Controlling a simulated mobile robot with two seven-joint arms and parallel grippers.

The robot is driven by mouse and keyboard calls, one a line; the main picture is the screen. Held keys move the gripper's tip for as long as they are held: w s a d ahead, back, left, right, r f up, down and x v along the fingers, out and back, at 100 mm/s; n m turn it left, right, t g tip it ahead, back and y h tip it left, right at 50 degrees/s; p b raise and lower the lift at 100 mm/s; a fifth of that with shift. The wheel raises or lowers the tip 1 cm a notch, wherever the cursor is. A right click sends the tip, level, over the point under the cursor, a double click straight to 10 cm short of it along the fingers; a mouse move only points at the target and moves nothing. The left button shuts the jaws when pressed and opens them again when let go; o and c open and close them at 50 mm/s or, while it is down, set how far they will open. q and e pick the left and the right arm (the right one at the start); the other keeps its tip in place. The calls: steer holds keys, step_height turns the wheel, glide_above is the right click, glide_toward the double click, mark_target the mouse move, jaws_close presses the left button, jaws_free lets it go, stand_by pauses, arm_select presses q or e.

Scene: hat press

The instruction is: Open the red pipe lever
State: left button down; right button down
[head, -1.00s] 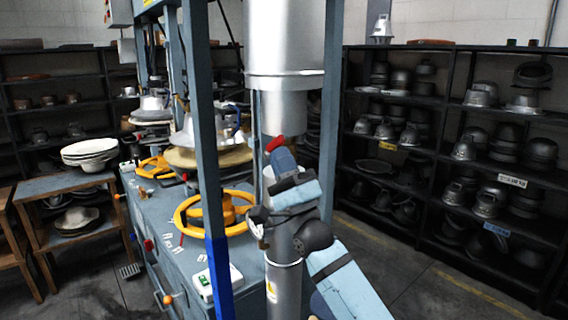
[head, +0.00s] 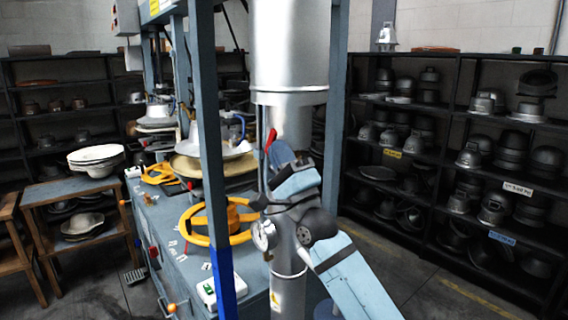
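The red pipe lever (head: 270,138) is small and stands steeply against the vertical silver pipe (head: 287,65), below its wide section. My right arm reaches up from the lower right. My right gripper (head: 277,153) is at the lever, just below and right of its red part. The fingertips are small and partly hidden by the wrist, so I cannot tell whether they are open or touch the lever. My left gripper is not in view.
A blue-grey press with a yellow handwheel (head: 218,222) stands left of the pipe, behind a blue-grey post (head: 207,130). Dark shelves (head: 445,150) with metal hat moulds stand at right. Floor shows at the lower right.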

mark_target(269, 137)
steer(key=b+x, duration=0.1)
steer(key=x, duration=0.1)
steer(key=shift+w+a+r, duration=0.1)
steer(key=shift+w+a, duration=0.1)
steer(key=shift+w, duration=0.05)
steer(key=shift+w+a+r+b, duration=0.4)
steer(key=shift+w+b, duration=0.1)
steer(key=shift+w, duration=0.2)
stand_by(0.3)
